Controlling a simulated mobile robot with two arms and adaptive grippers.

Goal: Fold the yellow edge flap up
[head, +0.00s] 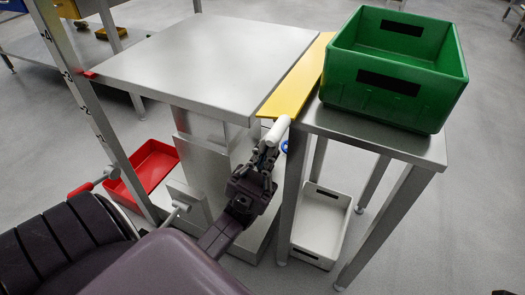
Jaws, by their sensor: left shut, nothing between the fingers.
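The yellow edge flap (298,78) is a flat strip along the right edge of the steel table (210,55). It lies about level with the table top, between it and the stand with the green crate. My left gripper (277,128) is at the flap's near end, with its pale fingers shut and empty. The fingertips overlap the flap's near edge in the picture; I cannot tell whether they touch it or are below it. My right gripper is not in view.
A green crate (398,103) stands on a small steel stand (420,146) close to the flap's right side. A white bin (320,222) is under the stand. A red bin (150,168) lies on the floor left of the table's column. The table top is clear.

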